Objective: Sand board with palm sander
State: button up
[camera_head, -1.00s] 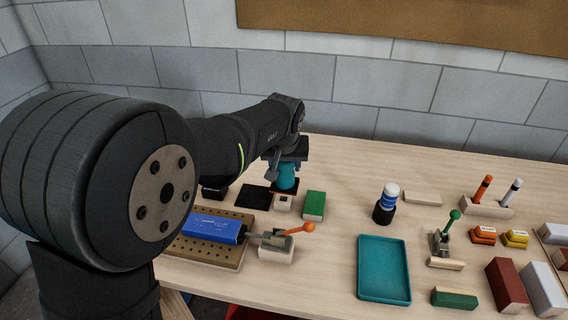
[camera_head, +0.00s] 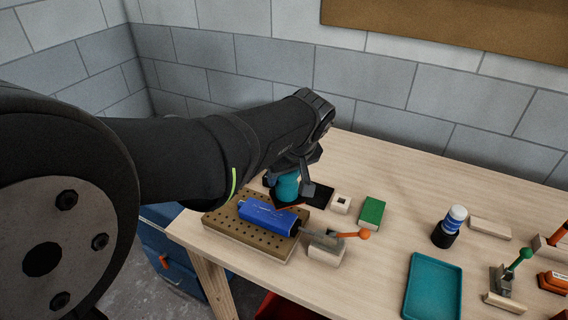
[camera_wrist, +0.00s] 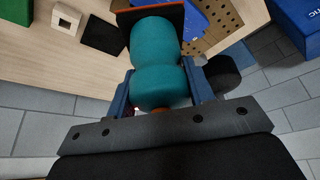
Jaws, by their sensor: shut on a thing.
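The teal palm sander (camera_head: 287,188) has a dark, orange-edged pad and is in my gripper (camera_head: 289,181). In the wrist view the sander (camera_wrist: 156,55) sits between the two fingers of my gripper (camera_wrist: 159,92). The blue painted board (camera_head: 267,216) lies on a perforated wooden base (camera_head: 235,227), with a toggle clamp (camera_head: 325,240) with an orange knob at its right end. The sander is at the far edge of the board; the board also shows beside the pad in the wrist view (camera_wrist: 196,22). I cannot tell if they touch.
A black square mat (camera_head: 319,196), a pale block with a square hole (camera_head: 341,203) and a green block (camera_head: 372,211) stand right of the sander. Bare table lies between the clamp and tray.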

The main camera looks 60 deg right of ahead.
jog(key=shift+f, duration=3.7)
jog(key=shift+w+f, duration=0.2)
jog(key=shift+w, duration=0.05)
jog(key=shift+w+f, duration=0.1)
jog(key=shift+w, duration=0.35)
jog(key=shift+c, duration=0.5)
jog(key=shift+w, duration=4.3)
jog(key=shift+s, duration=5.05)
jog(key=shift+r, duration=4.1)
